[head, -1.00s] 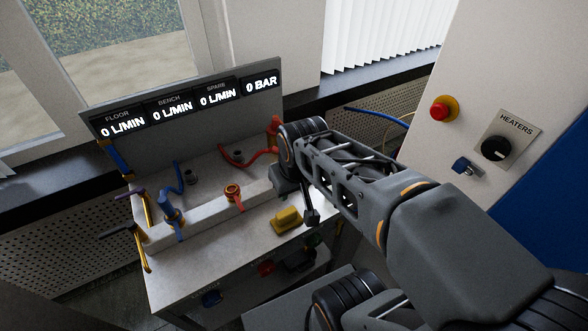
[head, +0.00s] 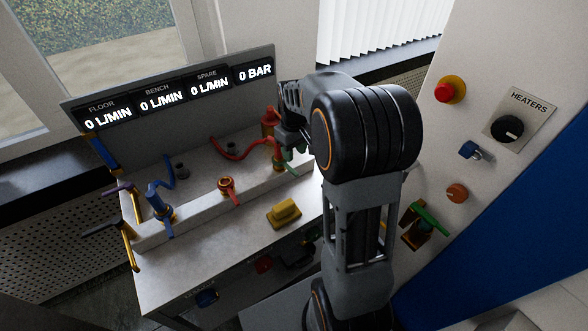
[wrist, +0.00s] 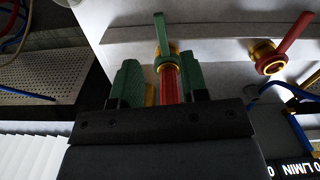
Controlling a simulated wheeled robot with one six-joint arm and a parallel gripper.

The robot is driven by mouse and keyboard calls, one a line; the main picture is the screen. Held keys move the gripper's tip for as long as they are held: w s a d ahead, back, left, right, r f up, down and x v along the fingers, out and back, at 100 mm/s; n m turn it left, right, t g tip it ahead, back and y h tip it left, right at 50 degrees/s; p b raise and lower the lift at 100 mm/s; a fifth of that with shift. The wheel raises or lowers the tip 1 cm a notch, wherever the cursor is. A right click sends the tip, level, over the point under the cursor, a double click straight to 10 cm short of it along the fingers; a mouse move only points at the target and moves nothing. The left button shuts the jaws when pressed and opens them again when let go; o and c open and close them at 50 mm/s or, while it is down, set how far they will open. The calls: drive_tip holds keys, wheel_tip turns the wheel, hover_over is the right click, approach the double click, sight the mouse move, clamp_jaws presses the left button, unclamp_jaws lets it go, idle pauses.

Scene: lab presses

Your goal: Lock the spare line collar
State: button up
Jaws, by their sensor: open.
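The spare line collar, a brass ring with a green lever (wrist: 160,35), sits on the bench's raised ledge, at the right end of the row. A red hose plug (wrist: 169,85) stands at it, in the middle of the wrist view. The lever points up in the wrist view, away from my gripper's palm. My gripper (wrist: 163,84) is open, its two green fingers on either side of the red plug with visible gaps. In the head view, the collar area (head: 279,166) is partly hidden behind my arm; I cannot tell whether anything touches.
A red-lever collar (head: 226,185) and a blue plug (head: 165,213) stand left along the ledge. A yellow block (head: 284,213) lies on the bench top in front. The display panel (head: 175,92) rises behind. A wall with heater controls (head: 507,129) is at right.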

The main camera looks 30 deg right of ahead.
sight(294, 171)
wheel_tip(294, 171, down, 8)
drive_tip(key=shift+r, duration=0.15)
idle(0.4)
clamp_jaws()
idle(0.3)
